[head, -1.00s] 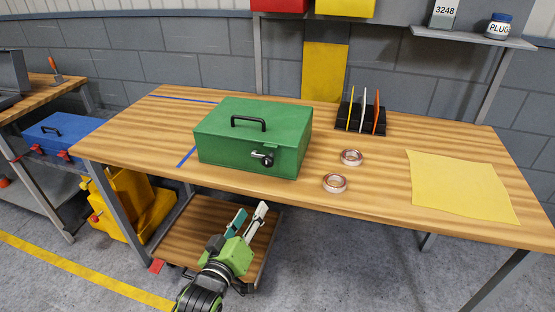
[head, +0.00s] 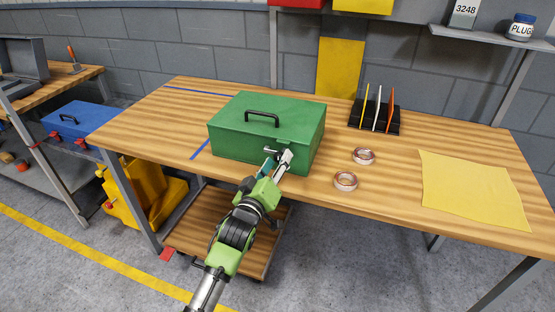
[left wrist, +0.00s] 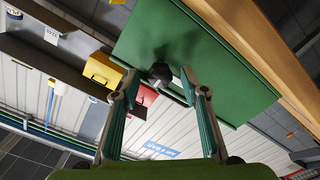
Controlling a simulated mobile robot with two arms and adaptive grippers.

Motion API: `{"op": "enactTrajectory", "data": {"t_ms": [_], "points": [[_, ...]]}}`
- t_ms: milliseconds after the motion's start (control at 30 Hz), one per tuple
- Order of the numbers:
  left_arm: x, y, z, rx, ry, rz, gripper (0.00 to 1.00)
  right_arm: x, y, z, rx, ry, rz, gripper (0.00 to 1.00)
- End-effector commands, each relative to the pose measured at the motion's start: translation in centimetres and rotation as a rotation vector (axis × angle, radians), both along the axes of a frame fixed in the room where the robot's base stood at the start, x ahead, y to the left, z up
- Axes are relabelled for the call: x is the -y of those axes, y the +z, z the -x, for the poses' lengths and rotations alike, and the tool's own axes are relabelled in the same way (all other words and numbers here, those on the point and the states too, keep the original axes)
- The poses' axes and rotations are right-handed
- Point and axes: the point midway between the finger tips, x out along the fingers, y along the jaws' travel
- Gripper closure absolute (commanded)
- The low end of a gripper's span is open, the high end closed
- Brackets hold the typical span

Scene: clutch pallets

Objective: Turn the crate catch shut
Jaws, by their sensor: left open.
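The green crate (head: 262,120), with a black handle on its lid, stands closed on the wooden workbench. Its catch is on the front face and is mostly hidden behind my left gripper in the head view. In the left wrist view the catch's dark knob (left wrist: 160,72) shows against the green crate front (left wrist: 170,35), between my fingertips. My left gripper (head: 278,160) is open at the crate's front, with a fingertip on either side of the knob. I cannot tell whether a finger touches it. My right gripper is not in view.
Two tape rolls (head: 345,181) lie right of the crate on the workbench (head: 390,180). A black rack (head: 375,118) with upright coloured pieces stands behind them. A yellow cloth (head: 470,188) lies at the right.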

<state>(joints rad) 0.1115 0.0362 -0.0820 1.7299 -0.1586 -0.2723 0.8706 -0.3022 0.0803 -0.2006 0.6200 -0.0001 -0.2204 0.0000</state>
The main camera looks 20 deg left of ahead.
Motion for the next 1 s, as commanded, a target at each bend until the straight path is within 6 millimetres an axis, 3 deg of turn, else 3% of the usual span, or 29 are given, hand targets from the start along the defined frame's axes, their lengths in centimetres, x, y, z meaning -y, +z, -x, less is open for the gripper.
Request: {"op": "enactTrajectory", "data": {"t_ms": [400,567,1000], "points": [[0.05,-0.01,-0.86,0.000,0.000,0.001,0.60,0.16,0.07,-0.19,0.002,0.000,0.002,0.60],[0.05,-0.01,-0.84,0.000,0.000,0.001,0.98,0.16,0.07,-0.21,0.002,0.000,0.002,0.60],[0.04,0.08,-0.84,0.001,0.000,-0.062,0.98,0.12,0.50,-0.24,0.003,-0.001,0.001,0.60]]}}
